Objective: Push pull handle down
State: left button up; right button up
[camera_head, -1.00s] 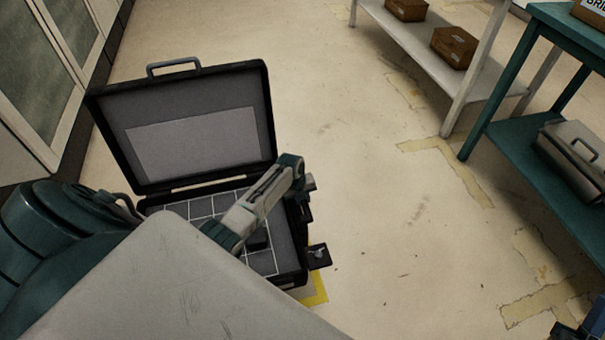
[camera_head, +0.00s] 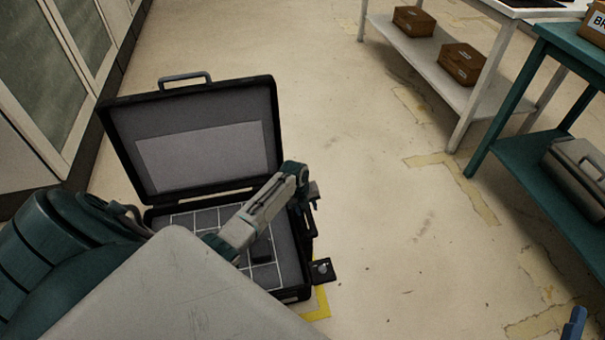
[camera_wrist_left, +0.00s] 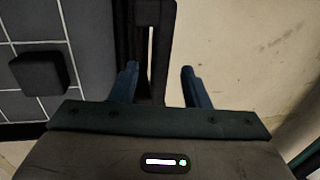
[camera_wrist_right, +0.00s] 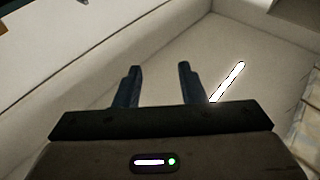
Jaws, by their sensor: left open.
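An open black case (camera_head: 107,150) lies on the floor, with its lid raised at the back and a grey pull handle (camera_head: 185,79) on the lid's top edge. Its lower half has a grey gridded inside with a small black block (camera_head: 262,252). My left gripper (camera_head: 314,190) is over the case's right edge; it is open. In the left wrist view, a dark slotted bar (camera_wrist_left: 163,45), seemingly a handle on the case's edge, runs between the open fingers (camera_wrist_left: 159,78); contact cannot be told. My right gripper (camera_wrist_right: 157,72) is open and empty; only a blue finger shows in the head view.
A small black plate with a knob (camera_head: 321,270) juts from the case's front right corner. A white shelf (camera_head: 430,65) with brown boxes and a teal table (camera_head: 515,160) with a grey case (camera_head: 580,172) stand right. The middle floor is clear.

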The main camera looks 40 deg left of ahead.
pick_arm(q)
notch_tip(320, 180, up, 7)
jog(key=s+a+p, duration=0.1)
jog(key=shift+f+p, duration=0.15)
jog(key=shift+p, duration=0.25)
pick_arm(e)
notch_tip(320, 180, down, 11)
jog(key=s+g, duration=0.2)
jog(key=g, duration=0.5)
jog(key=shift+s+a+f+m, duration=0.15)
jog(key=shift+s+a+m, duration=0.15)
jog(key=shift+s+a, duration=0.1)
